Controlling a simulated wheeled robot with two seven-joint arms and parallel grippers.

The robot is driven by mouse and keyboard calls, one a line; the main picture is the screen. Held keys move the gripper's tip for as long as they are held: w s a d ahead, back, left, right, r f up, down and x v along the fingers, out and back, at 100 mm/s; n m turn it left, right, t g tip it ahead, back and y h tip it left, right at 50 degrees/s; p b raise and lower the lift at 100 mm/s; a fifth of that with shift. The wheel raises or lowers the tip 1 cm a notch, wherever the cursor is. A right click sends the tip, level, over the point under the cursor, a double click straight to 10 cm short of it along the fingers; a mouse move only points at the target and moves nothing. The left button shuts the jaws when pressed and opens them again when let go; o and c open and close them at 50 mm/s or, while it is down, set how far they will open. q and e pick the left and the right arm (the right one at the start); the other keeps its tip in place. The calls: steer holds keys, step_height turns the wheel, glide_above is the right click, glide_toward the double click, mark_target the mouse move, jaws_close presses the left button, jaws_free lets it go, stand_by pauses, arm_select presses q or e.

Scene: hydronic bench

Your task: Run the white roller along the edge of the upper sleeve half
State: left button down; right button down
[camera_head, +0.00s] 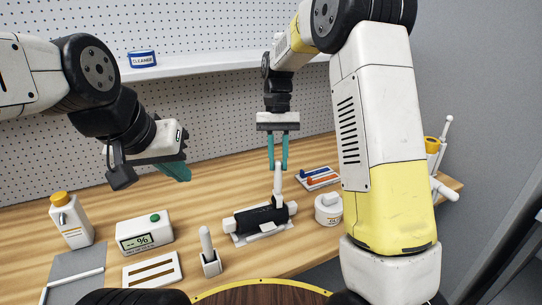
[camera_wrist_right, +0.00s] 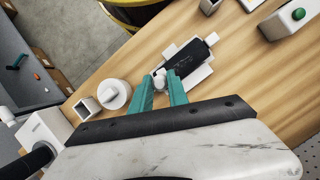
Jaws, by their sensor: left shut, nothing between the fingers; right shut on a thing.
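The black sleeve (camera_head: 256,217) lies on a white cradle (camera_head: 240,239) in the middle of the bench. It also shows in the right wrist view (camera_wrist_right: 188,58). The white roller (camera_head: 278,184) stands upright, its lower end at the right part of the sleeve; I cannot tell whether it touches. My right gripper (camera_head: 278,167) is shut on the roller's upper end from above. In the right wrist view, the roller (camera_wrist_right: 159,78) shows between the teal fingertips, next to the sleeve's end. My left gripper (camera_head: 180,172) is shut and empty, raised above the bench at left.
A white meter (camera_head: 145,235), a bottle with a yellow cap (camera_head: 71,222) and a slotted white block (camera_head: 152,271) stand at left. A small holder with a white handle (camera_head: 210,262) is left of the cradle. A round white container (camera_head: 328,209) and a tray (camera_head: 318,179) are at right.

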steer(key=shift+d+f, duration=0.1)
steer(key=shift+s+a, duration=0.25)
steer(key=shift+a, duration=0.35)
steer(key=shift+s+a, duration=0.2)
steer(key=shift+a, duration=0.55)
stand_by(0.6)
steer(key=shift+s+a, duration=0.35)
steer(key=shift+a, duration=0.45)
steer(key=shift+s+a, duration=0.3)
steer(key=shift+a, duration=0.6)
steer(key=shift+s+a, duration=0.3)
steer(key=shift+a, duration=0.4)
steer(key=shift+s+a, duration=0.3)
steer(key=shift+a, duration=0.45)
